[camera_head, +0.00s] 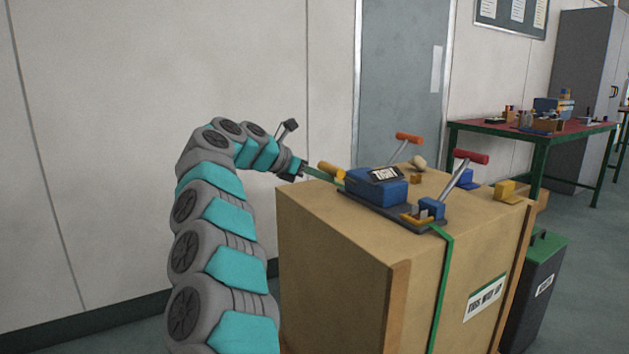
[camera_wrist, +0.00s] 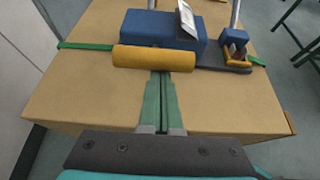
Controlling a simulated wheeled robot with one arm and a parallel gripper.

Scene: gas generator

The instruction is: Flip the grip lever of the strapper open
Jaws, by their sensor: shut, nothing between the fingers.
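The strapper sits on top of a large cardboard box (camera_head: 330,225). It has a blue body (camera_head: 375,187), a dark base plate and a small blue block (camera_head: 431,208) with an orange-yellow clip. A yellow cylindrical grip (camera_wrist: 153,58) lies across the body's near side in the wrist view; it also shows at the left end in the head view (camera_head: 331,170). I cannot tell for certain which part is the grip lever. My gripper (camera_wrist: 161,76) is shut and empty, its green fingers pointing at the yellow grip from the near side. I cannot tell whether they touch it.
Levers with an orange handle (camera_head: 408,138) and a red handle (camera_head: 471,157) rise at the strapper's back and right. A green strap (camera_head: 441,290) runs down the box. A dark bin (camera_head: 531,290) stands right of the box. A red-topped table (camera_head: 500,130) stands behind.

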